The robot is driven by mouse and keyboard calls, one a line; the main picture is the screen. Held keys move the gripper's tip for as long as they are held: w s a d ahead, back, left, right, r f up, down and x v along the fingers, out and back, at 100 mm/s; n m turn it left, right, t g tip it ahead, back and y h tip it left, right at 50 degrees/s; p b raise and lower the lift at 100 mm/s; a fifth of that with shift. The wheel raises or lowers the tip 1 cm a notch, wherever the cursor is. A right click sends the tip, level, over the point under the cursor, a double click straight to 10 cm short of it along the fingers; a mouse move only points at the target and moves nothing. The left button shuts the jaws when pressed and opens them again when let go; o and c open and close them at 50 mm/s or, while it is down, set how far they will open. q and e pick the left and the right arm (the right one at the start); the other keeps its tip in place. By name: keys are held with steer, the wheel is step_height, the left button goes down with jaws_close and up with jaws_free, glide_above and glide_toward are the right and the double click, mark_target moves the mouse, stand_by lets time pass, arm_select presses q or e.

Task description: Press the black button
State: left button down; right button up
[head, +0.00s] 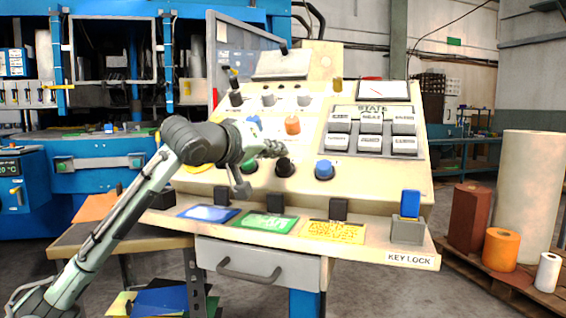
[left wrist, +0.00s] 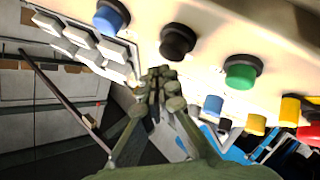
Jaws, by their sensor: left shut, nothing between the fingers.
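The black button (head: 285,168) sits on the sloped cream control panel, between a green button (head: 250,165) and a blue button (head: 324,170). My left gripper (head: 272,148) is shut and empty. In the head view its tips are just above and to the left of the black button. In the left wrist view the black button (left wrist: 177,41) is just beyond the shut fingertips (left wrist: 161,76), with a small gap visible in the picture. Whether the tips touch it cannot be told. My right gripper is not in view.
An orange button (head: 292,125) and several black-based switches sit higher on the panel. White labelled keys (head: 370,128) are at the right. Colored cards and a key lock block (head: 408,229) line the lower ledge. A drawer handle (head: 250,274) juts out below.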

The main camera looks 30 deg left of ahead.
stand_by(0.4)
arm_select(q)
steer(key=shift+w+f, duration=0.25)
steer(key=shift+f, duration=0.05)
steer(key=shift+w+a+f, duration=0.15)
steer(key=shift+w+f, duration=0.15)
steer(key=shift+f, duration=0.2)
stand_by(1.0)
steer(key=shift+s+d+r+p, duration=0.2)
steer(key=shift+s+r+p, duration=0.3)
steer(key=shift+r, duration=0.25)
steer(key=s+r+p, duration=0.3)
steer(key=r, duration=0.1)
steer(key=shift+d+r, duration=0.1)
steer(key=shift+d, duration=0.25)
